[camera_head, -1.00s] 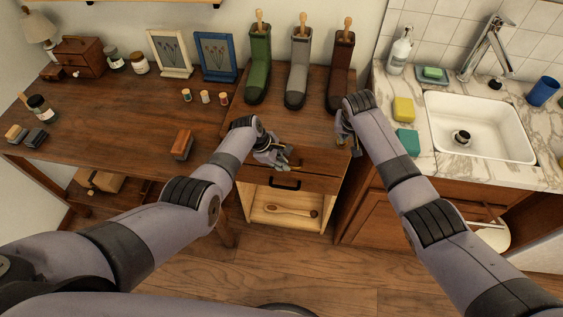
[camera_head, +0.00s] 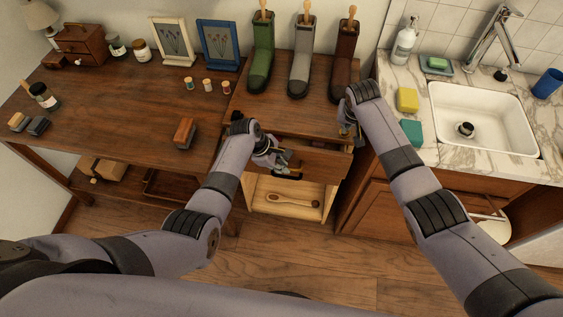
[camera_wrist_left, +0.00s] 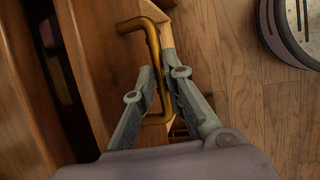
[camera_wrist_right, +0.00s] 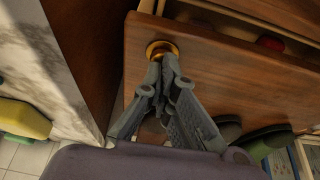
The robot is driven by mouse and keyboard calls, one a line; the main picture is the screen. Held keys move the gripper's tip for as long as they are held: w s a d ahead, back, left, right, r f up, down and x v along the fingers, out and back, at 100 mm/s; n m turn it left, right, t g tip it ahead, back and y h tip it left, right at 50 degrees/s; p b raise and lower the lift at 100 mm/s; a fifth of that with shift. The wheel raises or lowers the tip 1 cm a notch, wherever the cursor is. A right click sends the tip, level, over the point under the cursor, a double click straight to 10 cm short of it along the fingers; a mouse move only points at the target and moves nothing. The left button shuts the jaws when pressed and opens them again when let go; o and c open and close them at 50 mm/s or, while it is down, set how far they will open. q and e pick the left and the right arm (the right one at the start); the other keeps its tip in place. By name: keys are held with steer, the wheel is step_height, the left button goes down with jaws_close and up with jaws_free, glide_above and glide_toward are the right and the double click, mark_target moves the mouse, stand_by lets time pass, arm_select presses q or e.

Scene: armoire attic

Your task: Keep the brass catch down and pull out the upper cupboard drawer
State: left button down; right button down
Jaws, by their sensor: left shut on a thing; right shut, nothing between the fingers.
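The upper cupboard drawer (camera_head: 325,164) stands partly out, with a gap behind its front below the cupboard top (camera_head: 290,115). My left gripper (camera_head: 280,165) is shut on the drawer's handle. In the left wrist view the handle is a brass-coloured bar (camera_wrist_left: 152,45) with the fingers (camera_wrist_left: 162,88) around it. My right gripper (camera_head: 349,130) is at the cupboard's right front corner. In the right wrist view its closed, empty fingertips (camera_wrist_right: 160,72) rest against the round brass catch (camera_wrist_right: 162,48). The open drawer gap and a small red thing (camera_wrist_right: 271,43) inside show beyond it.
Green (camera_head: 261,55), grey (camera_head: 300,65) and brown (camera_head: 342,65) boots stand on the cupboard top. A lower compartment (camera_head: 265,205) holds a wooden spoon (camera_head: 290,198). A desk (camera_head: 110,110) is at left, a sink counter (camera_head: 450,160) at right. Floor in front is clear.

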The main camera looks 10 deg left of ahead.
arm_select(q)
steer(key=shift+f, duration=0.1)
arm_select(e)
steer(key=shift+f, duration=0.1)
arm_select(q)
steer(key=c, duration=1.9)
jaws_free()
